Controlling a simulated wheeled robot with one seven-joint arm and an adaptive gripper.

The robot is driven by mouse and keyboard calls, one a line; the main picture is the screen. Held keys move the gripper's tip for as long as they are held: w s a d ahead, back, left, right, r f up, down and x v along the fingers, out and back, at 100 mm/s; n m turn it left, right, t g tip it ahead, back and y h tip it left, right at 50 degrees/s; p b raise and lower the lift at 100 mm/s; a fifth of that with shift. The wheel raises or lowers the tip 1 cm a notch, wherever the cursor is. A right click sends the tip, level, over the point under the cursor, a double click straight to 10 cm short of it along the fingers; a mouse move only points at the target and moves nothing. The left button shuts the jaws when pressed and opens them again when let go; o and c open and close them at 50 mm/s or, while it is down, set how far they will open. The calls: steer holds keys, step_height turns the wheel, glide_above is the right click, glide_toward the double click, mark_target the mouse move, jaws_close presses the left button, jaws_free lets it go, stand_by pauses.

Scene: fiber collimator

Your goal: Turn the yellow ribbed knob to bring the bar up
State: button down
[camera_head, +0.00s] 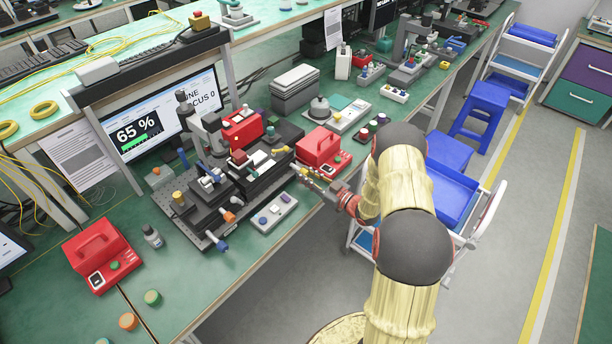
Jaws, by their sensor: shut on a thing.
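The fibre collimator stage (225,170) stands on the green bench, with several coloured knobs on it. My gripper (306,176) reaches in from the right at its right-hand side. It is shut on the yellow ribbed knob (302,170), which is small and partly hidden by the fingers. The knob's turn angle cannot be made out. The monitor (165,115) behind the stage reads 65 %, with a green bar (133,147) under the number. Its heading is partly covered by the stage's upright.
A red instrument box (322,150) stands close behind my gripper, and a grey button box (272,213) lies in front of the stage. Another red box (97,255) and a small bottle (153,236) are at left. A blue-tray cart (450,190) stands beyond my arm.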

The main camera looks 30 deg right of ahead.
steer(key=n+b, duration=0.3)
steer(key=n, duration=0.1)
steer(key=shift+f+n, duration=0.1)
steer(key=shift+n, duration=0.2)
steer(key=shift+n+b, duration=1.2)
steer(key=shift+n, duration=0.4)
steer(key=c, duration=1.6)
jaws_free()
steer(key=shift+o, duration=0.2)
steer(key=v, duration=1.2)
